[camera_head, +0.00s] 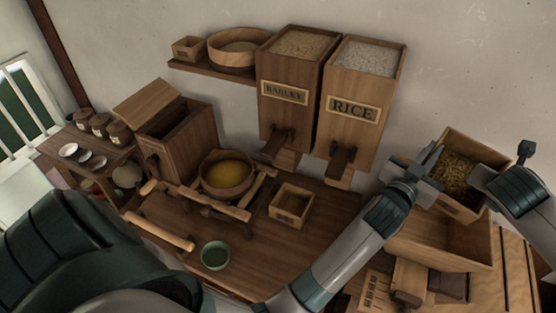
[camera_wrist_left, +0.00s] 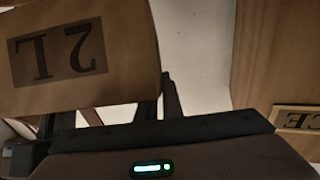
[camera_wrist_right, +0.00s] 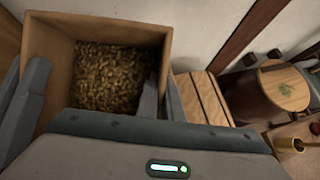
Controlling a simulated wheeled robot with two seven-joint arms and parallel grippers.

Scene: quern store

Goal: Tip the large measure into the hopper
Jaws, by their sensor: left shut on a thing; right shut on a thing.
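The large measure (camera_head: 448,204) is a square wooden box of brown grain (camera_head: 455,172), held up at the right in the head view. My left gripper (camera_head: 427,175) is shut on its left side and my right gripper (camera_head: 483,178) on its right side. In the left wrist view its 2L label (camera_wrist_left: 58,52) shows upside down. The right wrist view looks into the measure (camera_wrist_right: 130,32), with grain (camera_wrist_right: 108,85) inside. The hopper (camera_head: 470,246) is a wide wooden trough just below and in front of the measure. Its visible inside shows no grain.
Barley (camera_head: 284,120) and rice (camera_head: 360,118) bins hang on the wall left of the measure. A small empty box (camera_head: 291,205), a bowl of yellow meal (camera_head: 228,175) and a green cup (camera_head: 215,256) stand on the bench. A lidded wooden tub (camera_wrist_right: 262,100) shows in the right wrist view.

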